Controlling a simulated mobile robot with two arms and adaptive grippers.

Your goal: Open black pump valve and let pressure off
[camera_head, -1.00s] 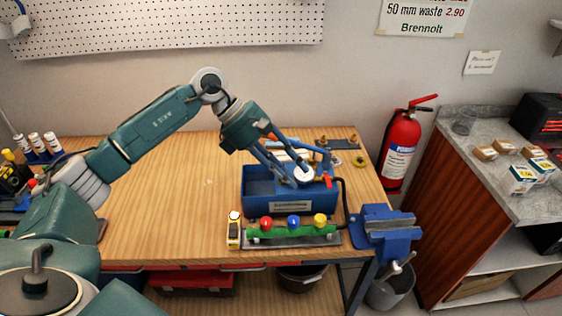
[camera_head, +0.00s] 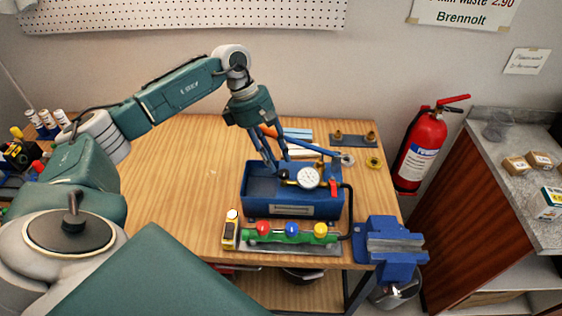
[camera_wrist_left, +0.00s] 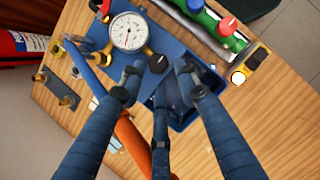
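The blue test pump (camera_head: 270,207) stands on the wooden bench, with a round white gauge (camera_head: 309,178) on top. The gauge also shows in the left wrist view (camera_wrist_left: 128,31), its red needle pointing off to one side. The black pump valve knob (camera_wrist_left: 158,63) sits beside the gauge on a brass fitting; in the head view it is small (camera_head: 284,174). My left gripper (camera_wrist_left: 158,74) is open, its fingertips either side of and just short of the knob; I cannot tell whether they touch it. It also shows in the head view (camera_head: 277,167). My right gripper is out of view.
A green manifold (camera_head: 275,237) with red, blue and yellow knobs lies in front of the pump, beside a yellow device (camera_head: 231,229). A blue vise (camera_head: 390,246) is at the right corner. The pump handle's orange grip (camera_wrist_left: 131,137) passes under my left fingers.

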